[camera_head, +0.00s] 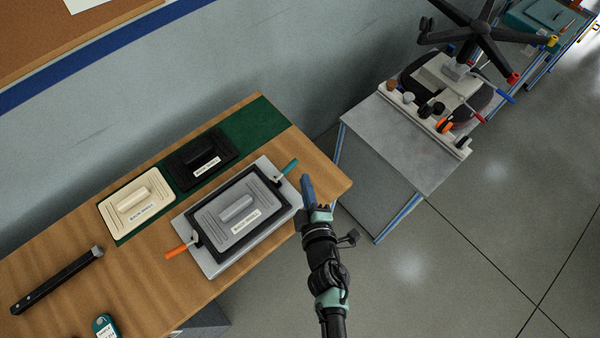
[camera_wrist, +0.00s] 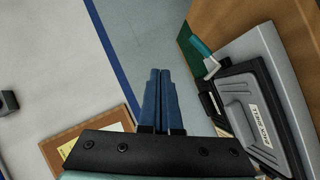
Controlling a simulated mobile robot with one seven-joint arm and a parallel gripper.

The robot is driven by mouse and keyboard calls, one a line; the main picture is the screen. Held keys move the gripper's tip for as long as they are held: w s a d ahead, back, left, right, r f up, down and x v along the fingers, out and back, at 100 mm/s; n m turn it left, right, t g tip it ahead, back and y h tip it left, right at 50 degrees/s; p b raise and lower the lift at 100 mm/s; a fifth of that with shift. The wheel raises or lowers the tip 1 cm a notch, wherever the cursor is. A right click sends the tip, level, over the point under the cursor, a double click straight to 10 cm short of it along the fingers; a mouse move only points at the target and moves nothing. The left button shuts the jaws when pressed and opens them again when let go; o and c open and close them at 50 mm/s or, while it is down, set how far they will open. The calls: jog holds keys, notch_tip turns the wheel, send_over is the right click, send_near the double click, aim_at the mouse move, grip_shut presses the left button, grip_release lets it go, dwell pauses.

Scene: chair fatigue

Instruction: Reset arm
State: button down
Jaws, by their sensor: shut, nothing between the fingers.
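My gripper (camera_head: 307,190) is in the air at the right edge of the wooden bench in the head view, just right of the grey tray fixture (camera_head: 210,262). In the wrist view my gripper's two blue fingers (camera_wrist: 160,92) lie side by side, closed, with nothing between them. The fixture holds a grey panel (camera_head: 238,213) with a handle and a label. It has a teal lever (camera_head: 290,167) at its upper right and an orange lever (camera_head: 177,251) at its left. The teal lever also shows in the wrist view (camera_wrist: 203,48), apart from the fingers.
A cream panel (camera_head: 136,205) and a black panel (camera_head: 201,158) lie on a green mat (camera_head: 254,122). A black bar (camera_head: 55,282) and a teal device (camera_head: 104,326) lie at left. A grey table (camera_head: 385,140) carries an upturned chair base (camera_head: 474,38). The floor at right is clear.

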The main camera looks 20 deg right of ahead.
jog(key=shift+s+r, duration=0.15)
jog(key=shift+s, duration=0.05)
jog(key=shift+w, duration=0.1)
dwell(0.4)
